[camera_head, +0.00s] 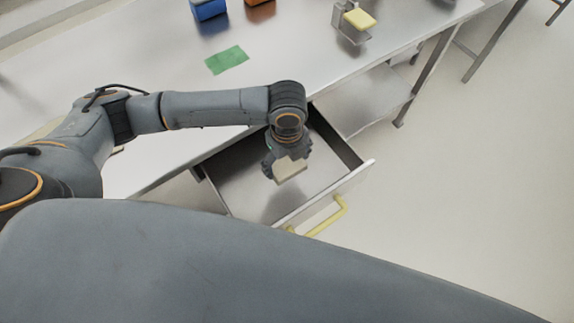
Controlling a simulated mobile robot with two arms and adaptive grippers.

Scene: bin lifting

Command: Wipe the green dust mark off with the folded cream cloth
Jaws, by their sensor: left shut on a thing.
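The green dust mark (227,60) is a flat green patch on the steel table top. My left gripper (286,166) is over the open drawer, pointing down. It is shut on the folded cream cloth (291,170), a small pale block. The cloth is at the drawer, apart from the green mark; its exact height above the drawer floor is hard to tell. My right gripper is not in view.
The drawer (240,182) stands pulled out, with a yellow handle (326,218) on its front. A blue bin (208,10) and an orange bin (259,10) stand behind the mark. A metal holder with a yellow block (360,19) stands farther right. The table around the mark is clear.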

